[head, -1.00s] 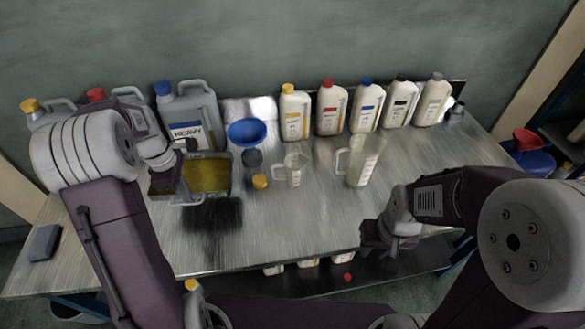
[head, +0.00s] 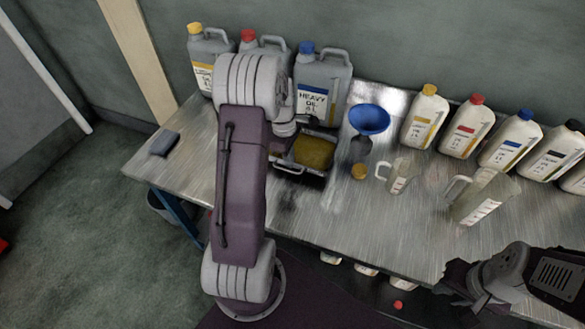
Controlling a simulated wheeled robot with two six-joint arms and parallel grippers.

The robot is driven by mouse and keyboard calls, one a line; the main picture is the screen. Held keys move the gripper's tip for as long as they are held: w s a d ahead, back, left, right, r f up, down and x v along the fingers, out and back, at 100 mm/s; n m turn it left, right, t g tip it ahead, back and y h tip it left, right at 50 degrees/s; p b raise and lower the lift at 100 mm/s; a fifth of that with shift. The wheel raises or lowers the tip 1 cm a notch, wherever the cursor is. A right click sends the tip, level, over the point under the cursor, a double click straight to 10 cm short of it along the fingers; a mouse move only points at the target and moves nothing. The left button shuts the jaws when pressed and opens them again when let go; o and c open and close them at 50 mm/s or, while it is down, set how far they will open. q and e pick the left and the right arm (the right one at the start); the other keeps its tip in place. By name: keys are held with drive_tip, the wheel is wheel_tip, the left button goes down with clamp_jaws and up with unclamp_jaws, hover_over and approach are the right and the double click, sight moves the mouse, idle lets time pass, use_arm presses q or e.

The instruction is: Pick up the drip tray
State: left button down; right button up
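The drip tray (head: 316,172) is a dark, shallow tray with an amber-yellow inside. It stands on the metal bench in front of the grey heavy oil can (head: 318,92). My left gripper (head: 279,152) is at the tray's left side, mostly hidden behind my own arm. I cannot tell whether its fingers are open or shut, or whether they touch the tray. My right gripper (head: 452,284) is over the bench's front edge at the lower right, away from the tray. Its finger opening is not clear.
A blue funnel (head: 369,118), a yellow cap (head: 360,172) and a small clear jug (head: 400,178) stand right of the tray. A larger jug (head: 482,200) and several white bottles are further right. A dark flat block (head: 164,143) lies at the bench's left end.

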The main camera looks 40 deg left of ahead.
use_arm(q)
drive_tip(key=shift+f, duration=2)
drive_tip(key=shift+f, duration=0.1)
drive_tip(key=c, duration=1.7)
unclamp_jaws()
